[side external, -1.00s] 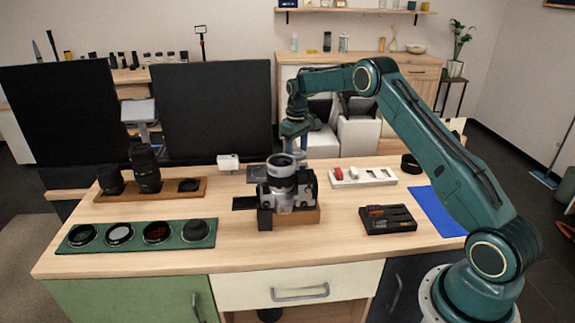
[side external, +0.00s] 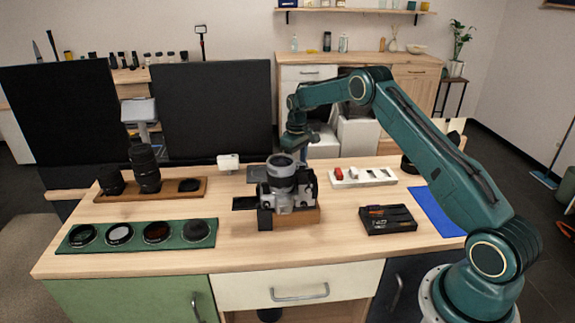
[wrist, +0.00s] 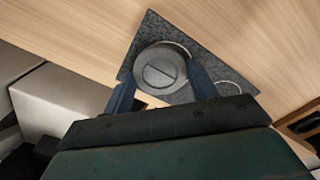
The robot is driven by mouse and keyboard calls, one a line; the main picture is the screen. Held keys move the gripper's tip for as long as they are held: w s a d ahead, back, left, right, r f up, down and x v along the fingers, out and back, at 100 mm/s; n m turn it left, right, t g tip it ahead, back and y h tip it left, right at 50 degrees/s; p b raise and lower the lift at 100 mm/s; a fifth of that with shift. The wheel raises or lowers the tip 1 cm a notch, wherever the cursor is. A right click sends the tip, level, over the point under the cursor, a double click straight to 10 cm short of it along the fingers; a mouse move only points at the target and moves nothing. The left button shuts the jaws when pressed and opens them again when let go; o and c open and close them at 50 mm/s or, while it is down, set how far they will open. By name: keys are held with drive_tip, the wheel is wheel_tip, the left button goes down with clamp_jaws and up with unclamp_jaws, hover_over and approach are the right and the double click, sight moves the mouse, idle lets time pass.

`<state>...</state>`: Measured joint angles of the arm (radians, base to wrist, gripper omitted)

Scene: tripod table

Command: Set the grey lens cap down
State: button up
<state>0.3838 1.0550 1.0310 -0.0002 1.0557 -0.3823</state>
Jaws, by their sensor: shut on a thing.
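The grey lens cap (wrist: 160,70) is a round disc with a slot across its face, seen in the wrist view. My gripper (wrist: 162,73) is shut on it, with a blue finger at either side. The cap is over a dark speckled slab (wrist: 206,61), near a pale ring mark. I cannot tell whether it touches the slab. In the side view my gripper (side external: 298,146) is behind the silver camera, which hides the fingertips and the cap. Part of a dark slab (side external: 255,174) shows left of the camera.
The silver camera (side external: 300,190) stands on a wooden block at the table's middle. A white tray (side external: 382,180) and a black organiser (side external: 386,226) are to its right. A green mat (side external: 80,246) with several round filters is at front left. Bare wood lies between.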

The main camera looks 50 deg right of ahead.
drive_tip(key=shift+f, duration=0.15)
drive_tip(key=o, duration=1.1)
drive_tip(key=shift+c, duration=0.2)
wheel_tip(320, 180, up, 12)
drive_tip(key=shift+r, duration=0.2)
drive_tip(key=shift+r, duration=0.1)
